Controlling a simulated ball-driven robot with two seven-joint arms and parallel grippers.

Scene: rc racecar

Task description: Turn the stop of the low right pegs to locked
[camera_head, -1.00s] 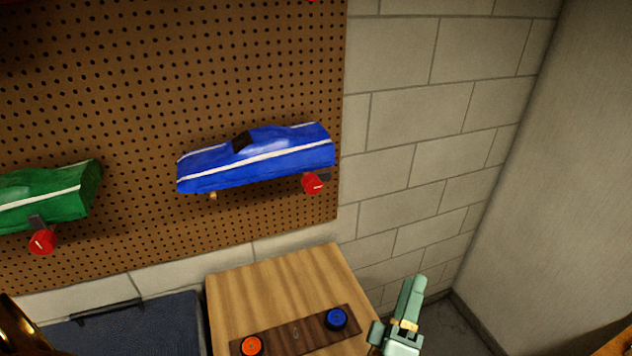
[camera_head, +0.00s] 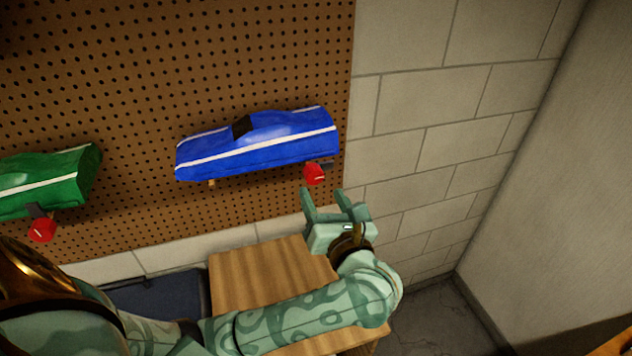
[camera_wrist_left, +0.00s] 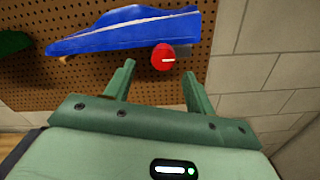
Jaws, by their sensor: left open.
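A blue car (camera_head: 265,145) with a white stripe rests on pegs at the low right of the pegboard. The red stop (camera_head: 314,174) with a pale mark sits under its right end, beside a dark tab. My left gripper (camera_head: 327,194) is open and empty just below the red stop. In the left wrist view, the red stop (camera_wrist_left: 163,57) lies ahead of my left gripper (camera_wrist_left: 158,68), above and between the fingertips, and no contact shows. The blue car (camera_wrist_left: 125,30) is above it. My right gripper is not in view.
A green car (camera_head: 45,183) with its own red stop (camera_head: 42,230) hangs to the left on the pegboard (camera_head: 110,90). A wooden cabinet (camera_head: 260,277) stands below. A block wall (camera_head: 425,120) is to the right. The space right of the gripper is clear.

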